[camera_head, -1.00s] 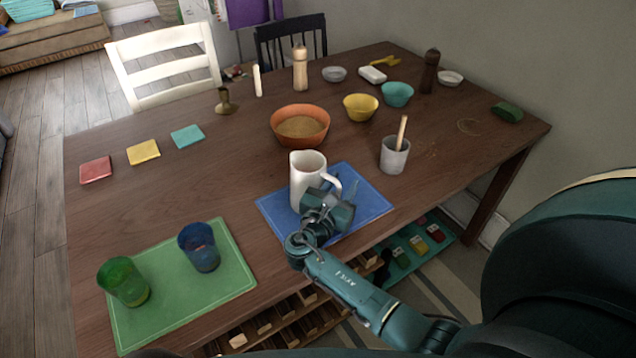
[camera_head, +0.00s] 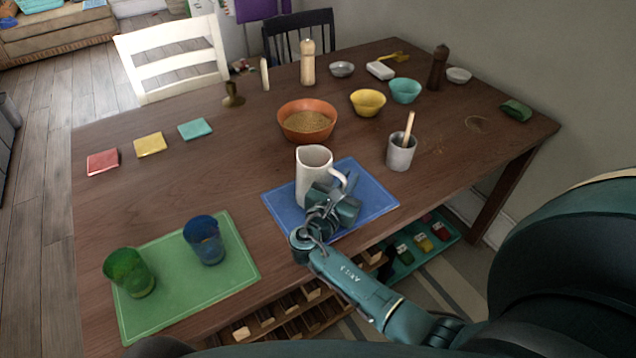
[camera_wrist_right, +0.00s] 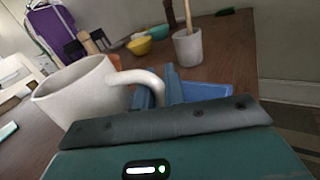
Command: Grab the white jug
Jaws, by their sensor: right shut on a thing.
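The white jug (camera_head: 311,172) stands upright on the blue mat (camera_head: 375,193) near the front edge of the table. Its handle faces right. My right gripper (camera_head: 335,190) is at the jug's handle side, in front of it, and hides the lower handle. In the right wrist view the jug (camera_wrist_right: 85,92) is at the left, and its handle reaches to the blue fingers of my right gripper (camera_wrist_right: 160,92), which is shut on the handle. The exact contact is partly hidden behind the gripper body. My left gripper is not in view.
A grey cup (camera_head: 400,155) with a wooden stick stands right of the jug. An orange bowl (camera_head: 307,133) is behind it. A green glass (camera_head: 128,274) and a blue glass (camera_head: 204,243) stand on the green mat (camera_head: 160,305) at left. The table's middle left is clear.

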